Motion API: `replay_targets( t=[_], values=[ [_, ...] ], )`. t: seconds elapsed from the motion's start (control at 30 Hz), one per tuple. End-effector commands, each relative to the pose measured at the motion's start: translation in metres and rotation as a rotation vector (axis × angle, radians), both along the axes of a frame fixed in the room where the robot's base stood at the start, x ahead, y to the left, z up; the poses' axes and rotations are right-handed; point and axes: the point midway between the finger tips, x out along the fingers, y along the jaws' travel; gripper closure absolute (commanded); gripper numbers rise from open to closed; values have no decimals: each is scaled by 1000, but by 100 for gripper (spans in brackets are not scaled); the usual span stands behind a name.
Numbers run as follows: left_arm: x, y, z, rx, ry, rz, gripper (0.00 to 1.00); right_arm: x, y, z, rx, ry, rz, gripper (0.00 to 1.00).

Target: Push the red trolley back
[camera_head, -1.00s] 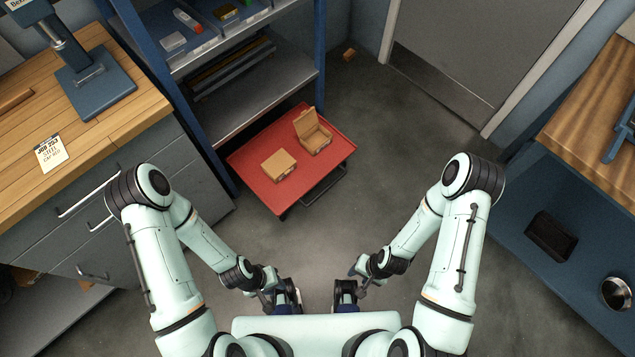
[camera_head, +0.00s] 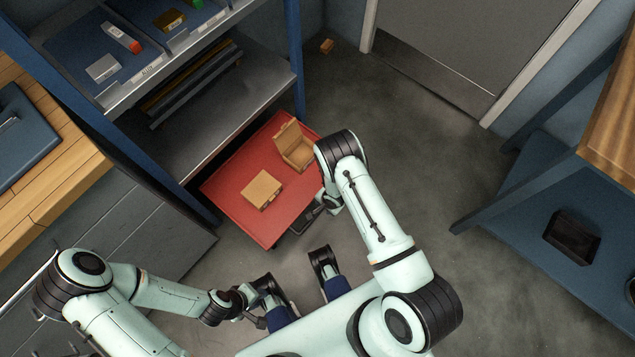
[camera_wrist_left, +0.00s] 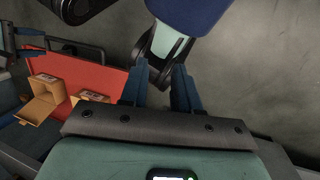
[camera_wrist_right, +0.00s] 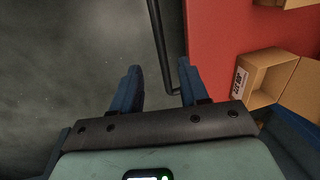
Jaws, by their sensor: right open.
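My right gripper (camera_wrist_right: 159,68) is open at the trolley's near right edge. The trolley's black handle bar (camera_wrist_right: 160,45) shows between its fingers; I cannot tell if they touch. In the head view my right forearm mostly hides that gripper. My left gripper (camera_wrist_left: 160,75) is open and empty, low near my base, apart from the trolley.
Blue shelving (camera_head: 205,110) with bins stands behind and left of the trolley. A wooden-topped drawer bench (camera_head: 85,165) is at left, a blue-framed bench (camera_head: 550,200) at right. A grey door (camera_head: 475,45) is at the back. The floor (camera_head: 420,140) right of the trolley is clear.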

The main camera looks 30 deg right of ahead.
Motion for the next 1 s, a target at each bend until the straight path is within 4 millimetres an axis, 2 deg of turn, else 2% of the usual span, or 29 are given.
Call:
replay_targets(
  t=[0.03,0.2,0.4,0.5,0.7,0.93,0.97,1.0],
  values=[
    [1,0,-5,0,-3,1,69,1,1,-14,-1,3,3,56],
    [12,4,-18,12,-33,11,69,7,4,-52,-1,3,3,56],
    [33,13,-35,39,-90,35,69,14,7,-87,1,2,2,56],
    [40,17,-40,49,-110,44,69,16,7,-99,1,2,2,56],
    [47,20,-44,58,-130,52,69,19,8,-107,0,1,1,56],
    [48,20,-44,59,-132,52,69,19,8,-107,1,1,0,56],
    [48,20,-44,59,-132,52,69,19,8,-107,1,1,0,59],
    [48,20,-44,59,-132,52,69,19,8,-107,1,1,0,72]
  ],
)
